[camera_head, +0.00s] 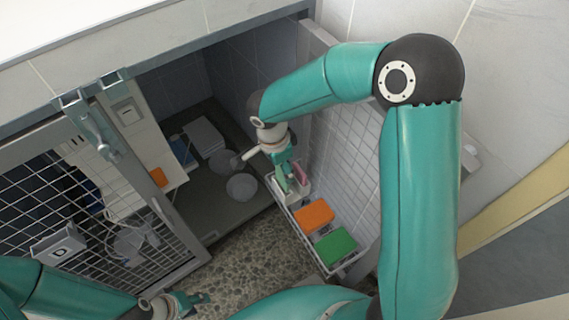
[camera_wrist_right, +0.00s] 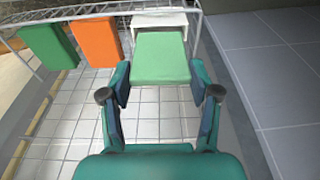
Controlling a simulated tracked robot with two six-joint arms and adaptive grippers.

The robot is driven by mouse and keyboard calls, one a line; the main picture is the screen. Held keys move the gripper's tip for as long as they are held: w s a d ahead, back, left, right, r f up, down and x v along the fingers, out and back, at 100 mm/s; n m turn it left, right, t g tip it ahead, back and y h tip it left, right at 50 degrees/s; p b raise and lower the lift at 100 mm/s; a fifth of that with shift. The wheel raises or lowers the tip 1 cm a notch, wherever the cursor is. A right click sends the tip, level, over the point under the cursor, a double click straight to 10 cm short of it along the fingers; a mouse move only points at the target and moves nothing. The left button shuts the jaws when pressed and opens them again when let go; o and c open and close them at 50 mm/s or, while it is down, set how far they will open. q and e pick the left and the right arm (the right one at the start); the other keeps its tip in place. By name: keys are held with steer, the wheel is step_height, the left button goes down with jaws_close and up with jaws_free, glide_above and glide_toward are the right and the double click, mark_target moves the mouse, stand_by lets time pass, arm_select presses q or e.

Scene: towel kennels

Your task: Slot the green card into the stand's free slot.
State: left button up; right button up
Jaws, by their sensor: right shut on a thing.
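The green card (camera_wrist_right: 160,58) stands out between the fingertips of my right gripper (camera_wrist_right: 160,82) in the right wrist view. The gripper is shut on it. In the head view my right gripper (camera_head: 284,163) is over the white stand (camera_head: 297,194) at the far end of a wire rack, with the card (camera_head: 282,184) under it. The stand (camera_wrist_right: 150,20) lies just beyond the card in the wrist view. A pink card (camera_head: 302,174) shows beside the green one. Whether the green card is in a slot is hidden. My left gripper (camera_head: 190,303) is empty, fingers apart, at the bottom left.
The wire rack (camera_head: 289,211) also holds an orange block (camera_head: 314,216) and a green block (camera_head: 336,245). A tiled wall (camera_head: 345,150) runs along it. An open kennel with round bowls (camera_head: 241,187) is to the left, its mesh door (camera_head: 90,215) swung open. Pebbled floor (camera_head: 255,255) is clear.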

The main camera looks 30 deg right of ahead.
mark_target(282, 176)
steer(key=shift+f+b, duration=2.25)
steer(key=shift+b, duration=0.2)
steer(key=o, duration=1.1)
steer(key=r, duration=0.4)
steer(key=a+r, duration=0.1)
steer(key=r, duration=0.6)
steer(key=shift+a+r, duration=0.4)
